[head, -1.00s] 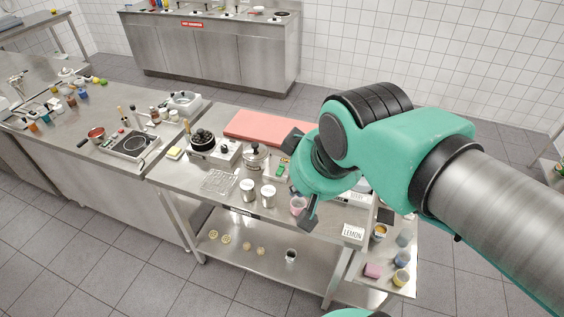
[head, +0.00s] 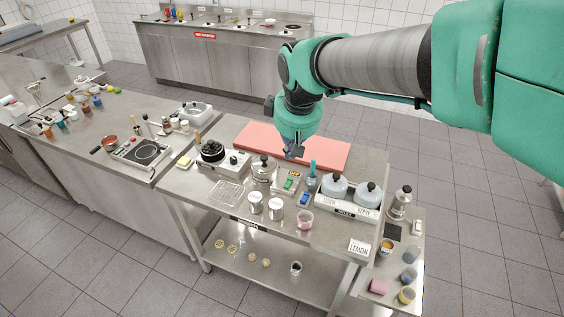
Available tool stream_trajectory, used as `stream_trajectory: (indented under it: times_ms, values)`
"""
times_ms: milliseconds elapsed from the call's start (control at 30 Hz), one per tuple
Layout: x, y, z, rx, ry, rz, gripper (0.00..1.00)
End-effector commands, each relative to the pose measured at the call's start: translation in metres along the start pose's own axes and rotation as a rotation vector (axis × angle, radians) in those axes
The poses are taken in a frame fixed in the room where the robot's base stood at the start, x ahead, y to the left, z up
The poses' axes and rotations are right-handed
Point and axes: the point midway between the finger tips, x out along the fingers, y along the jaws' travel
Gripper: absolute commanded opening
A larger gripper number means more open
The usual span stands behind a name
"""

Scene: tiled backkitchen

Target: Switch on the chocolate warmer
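A white unit with a dark round pot (head: 212,151) and a front panel with a dark knob (head: 234,159) stands at the back left of the steel table; it looks like the chocolate warmer, though no label on it is readable. Whether it is on cannot be told. My gripper (head: 291,152) points down above the table, near the front edge of the pink board, to the right of this unit and apart from it. Its fingers are small and dark here, so their opening is unclear. I see nothing held in it.
A lidded steel pot (head: 264,168), small green (head: 290,183) and blue (head: 304,199) items, and a twin-pot unit (head: 349,205) stand around the space below my gripper. Two metal cups (head: 276,209) are nearer the front. The pink board (head: 325,153) is bare on its right.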

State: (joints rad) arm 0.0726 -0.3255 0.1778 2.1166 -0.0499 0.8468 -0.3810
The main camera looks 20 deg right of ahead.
Motion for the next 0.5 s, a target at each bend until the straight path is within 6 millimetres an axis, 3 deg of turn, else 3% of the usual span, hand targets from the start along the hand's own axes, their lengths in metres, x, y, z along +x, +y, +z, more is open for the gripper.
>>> stream_trajectory:
  times_ms: [500]
  values:
    - [0.085, 0.054, -0.061, -0.183, -0.093, -0.02, 0.0]
